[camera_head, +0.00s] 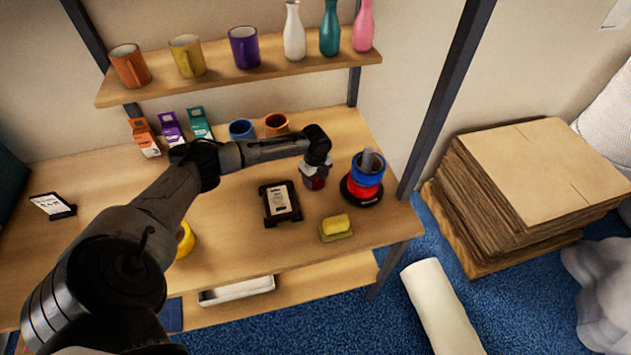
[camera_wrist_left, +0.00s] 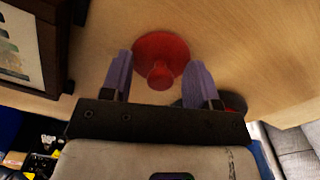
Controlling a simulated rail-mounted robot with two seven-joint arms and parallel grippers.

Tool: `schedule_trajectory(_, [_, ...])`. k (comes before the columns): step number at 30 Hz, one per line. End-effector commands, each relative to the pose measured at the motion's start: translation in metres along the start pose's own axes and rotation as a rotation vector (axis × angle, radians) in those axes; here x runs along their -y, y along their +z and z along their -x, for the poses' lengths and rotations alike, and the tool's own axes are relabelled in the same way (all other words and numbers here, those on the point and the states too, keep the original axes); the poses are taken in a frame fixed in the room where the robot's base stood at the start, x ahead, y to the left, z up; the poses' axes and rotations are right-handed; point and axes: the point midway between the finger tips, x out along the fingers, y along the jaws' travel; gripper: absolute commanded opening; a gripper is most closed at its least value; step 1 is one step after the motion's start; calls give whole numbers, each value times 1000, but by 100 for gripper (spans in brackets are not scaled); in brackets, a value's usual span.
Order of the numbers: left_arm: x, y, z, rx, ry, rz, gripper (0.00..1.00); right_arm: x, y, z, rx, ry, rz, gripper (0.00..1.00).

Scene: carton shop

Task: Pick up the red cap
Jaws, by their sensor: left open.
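The red cap (camera_wrist_left: 160,50), a round disc with a knob at its middle, lies on the wooden table in the left wrist view. In the head view only a bit of the red cap (camera_head: 316,184) shows below my left gripper (camera_head: 315,174). My left gripper, also in the left wrist view (camera_wrist_left: 161,72), is open, with one finger on each side of the cap's knob. Whether the fingers touch it I cannot tell. My right gripper is not in view.
A black stand with blue and red rings (camera_head: 366,178) is close on the right. A yellow sponge (camera_head: 336,225) is near the front edge. Mugs (camera_head: 276,123) and cartons (camera_head: 145,138) stand behind.

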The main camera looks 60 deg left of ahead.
Motion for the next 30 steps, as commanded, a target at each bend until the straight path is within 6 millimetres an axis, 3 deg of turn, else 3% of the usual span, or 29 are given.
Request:
schedule_trajectory(2, [0, 0, 0, 0, 0, 0, 49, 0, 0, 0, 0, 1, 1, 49])
schedule_trajectory(17, [0, 0, 0, 0, 0, 0, 2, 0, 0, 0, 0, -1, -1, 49])
schedule_trajectory(25, [0, 0, 3, 0, 0, 0, 1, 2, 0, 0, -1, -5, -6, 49])
schedule_trajectory(30, [0, 1, 25, 1, -3, 0, 1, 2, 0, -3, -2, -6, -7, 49])
